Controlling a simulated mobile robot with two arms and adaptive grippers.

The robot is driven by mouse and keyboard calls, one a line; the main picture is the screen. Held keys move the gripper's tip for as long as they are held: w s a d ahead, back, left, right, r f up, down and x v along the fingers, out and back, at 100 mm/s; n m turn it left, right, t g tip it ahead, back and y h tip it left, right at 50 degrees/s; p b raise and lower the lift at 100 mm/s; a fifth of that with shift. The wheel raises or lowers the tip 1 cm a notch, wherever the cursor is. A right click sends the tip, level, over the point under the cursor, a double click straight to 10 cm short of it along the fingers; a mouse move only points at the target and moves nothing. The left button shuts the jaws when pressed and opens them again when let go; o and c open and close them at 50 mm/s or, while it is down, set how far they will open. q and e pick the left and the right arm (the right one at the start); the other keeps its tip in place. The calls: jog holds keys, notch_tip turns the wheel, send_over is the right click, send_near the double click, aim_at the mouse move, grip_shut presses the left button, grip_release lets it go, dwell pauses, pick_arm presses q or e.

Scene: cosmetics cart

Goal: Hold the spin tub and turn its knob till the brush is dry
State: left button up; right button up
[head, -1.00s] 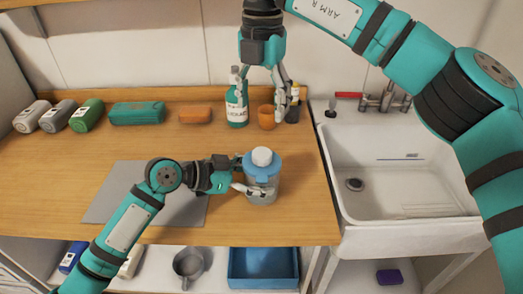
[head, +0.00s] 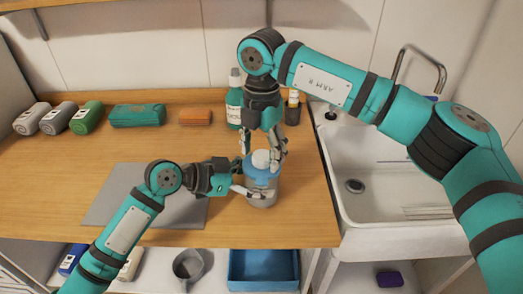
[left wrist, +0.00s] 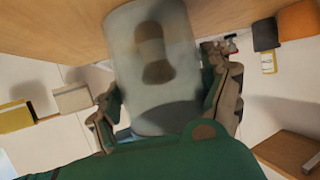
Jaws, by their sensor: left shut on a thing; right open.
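The spin tub (head: 262,196) is a clear tub with a blue lid, upright on the wooden counter. Its white knob (head: 261,159) sits on top. My left gripper (head: 246,190) is shut on the tub's side. In the left wrist view the cloudy tub wall (left wrist: 125,50) shows between the fingers, with a blurred brown shape inside that may be the brush. My right gripper (head: 263,154) is open, pointing down from above, its fingers on either side of the knob. I cannot tell whether they touch it.
A green bottle (head: 234,108) and a small dark bottle (head: 293,110) stand behind. A grey mat (head: 120,195) lies left, under my left arm. The sink (head: 375,170) is at the right. A blue bin (head: 263,268) sits on the shelf below.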

jog(key=shift+f, duration=0.1)
jog(key=c, duration=1.2)
